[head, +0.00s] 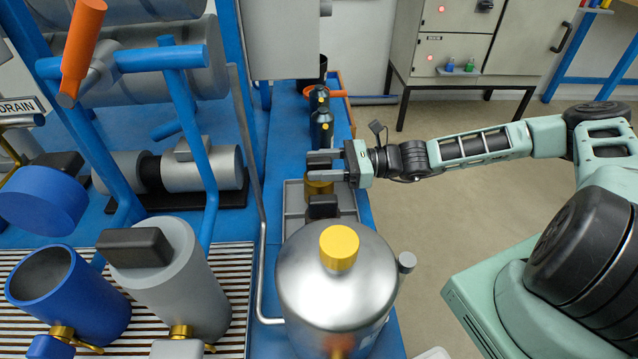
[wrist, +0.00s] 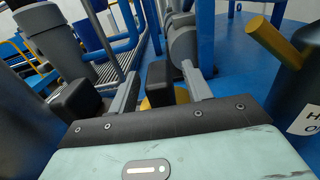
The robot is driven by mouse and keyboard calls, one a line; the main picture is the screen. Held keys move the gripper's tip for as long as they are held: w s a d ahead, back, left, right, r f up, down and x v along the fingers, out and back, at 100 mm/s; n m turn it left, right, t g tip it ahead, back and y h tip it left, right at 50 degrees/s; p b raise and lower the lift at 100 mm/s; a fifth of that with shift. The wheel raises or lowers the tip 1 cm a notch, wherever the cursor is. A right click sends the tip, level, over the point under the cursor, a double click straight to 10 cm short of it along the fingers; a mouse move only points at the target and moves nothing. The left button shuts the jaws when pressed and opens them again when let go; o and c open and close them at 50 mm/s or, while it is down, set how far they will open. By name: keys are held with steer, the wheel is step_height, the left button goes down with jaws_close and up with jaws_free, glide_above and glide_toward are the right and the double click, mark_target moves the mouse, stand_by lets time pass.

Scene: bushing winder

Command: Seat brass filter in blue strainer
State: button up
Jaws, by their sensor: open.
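The brass filter (head: 318,187) stands in a grey tray (head: 293,205). My gripper (head: 310,167) is over it, its two fingers open and pointing left. In the wrist view, brass (wrist: 181,95) shows between the spread fingers of my gripper (wrist: 160,70), partly hidden behind a black block (wrist: 158,78). I cannot tell whether the block belongs to the filter. No grip on it shows. The blue strainer (head: 85,300) is an open-topped cylinder at the lower left of the head view. Its inside is dark. A round blue part (head: 42,200) is above and behind it.
A grey cylinder (head: 190,290) with a black block on top stands right of the strainer. A steel tank (head: 338,285) with a yellow cap stands in front of the tray. Blue posts and a thin pipe (head: 262,250) rise between tray and strainer. Dark bottles (head: 321,130) stand behind the tray.

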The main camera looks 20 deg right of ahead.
steer(key=shift+w+a, duration=0.1)
steer(key=shift+a, duration=0.05)
jaws_close()
steer(key=shift+r, duration=0.1)
